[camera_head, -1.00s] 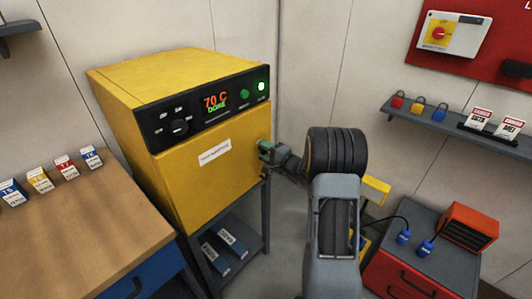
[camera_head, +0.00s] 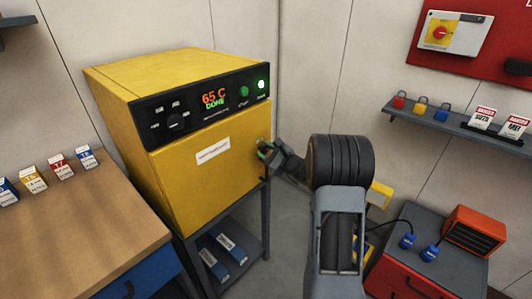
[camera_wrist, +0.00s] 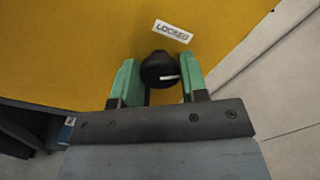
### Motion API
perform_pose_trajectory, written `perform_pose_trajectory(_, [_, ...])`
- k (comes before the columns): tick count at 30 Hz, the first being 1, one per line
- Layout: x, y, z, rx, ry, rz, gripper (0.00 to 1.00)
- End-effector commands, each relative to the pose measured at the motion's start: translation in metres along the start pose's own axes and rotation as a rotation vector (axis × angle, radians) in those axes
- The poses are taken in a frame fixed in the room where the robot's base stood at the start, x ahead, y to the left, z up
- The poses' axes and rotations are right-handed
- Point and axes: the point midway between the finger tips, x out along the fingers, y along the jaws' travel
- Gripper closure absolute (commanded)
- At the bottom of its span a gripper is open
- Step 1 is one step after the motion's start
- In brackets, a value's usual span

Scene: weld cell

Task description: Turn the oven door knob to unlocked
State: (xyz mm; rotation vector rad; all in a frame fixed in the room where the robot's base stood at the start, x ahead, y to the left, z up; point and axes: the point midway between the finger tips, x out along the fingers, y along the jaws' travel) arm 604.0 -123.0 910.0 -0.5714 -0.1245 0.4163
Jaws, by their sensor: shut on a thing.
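The yellow oven (camera_head: 215,175) stands left of centre in the head view, its door closed. Its black round door knob (camera_wrist: 157,68) has a white pointer mark and shows in the wrist view. A white "LOCKED" label (camera_wrist: 173,31) is above the knob. The pointer mark lies to the right of the knob's middle, roughly level in the picture, not aimed at the label. My gripper (camera_wrist: 157,78) has green fingers on both sides of the knob and is shut on it. In the head view my gripper (camera_head: 265,151) is at the door's right edge and largely covers the knob.
The oven's panel (camera_head: 200,104) reads 65 C and DONE, with green lights. A wooden bench (camera_head: 85,225) with small labelled boxes is at left. A red cabinet (camera_head: 415,270) and a shelf with padlocks (camera_head: 455,128) are at right. Bare wall is behind my arm.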

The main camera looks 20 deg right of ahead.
Motion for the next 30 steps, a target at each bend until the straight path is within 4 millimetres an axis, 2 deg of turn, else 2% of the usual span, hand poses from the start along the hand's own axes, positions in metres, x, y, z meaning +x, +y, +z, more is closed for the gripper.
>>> perform_pose_trajectory(15, [0.0000,-0.0005,0.0010,0.424,0.001,0.001,0.84])
perform_pose_trajectory(30, [0.0000,0.0001,-0.0001,0.589,0.001,0.000,0.84])
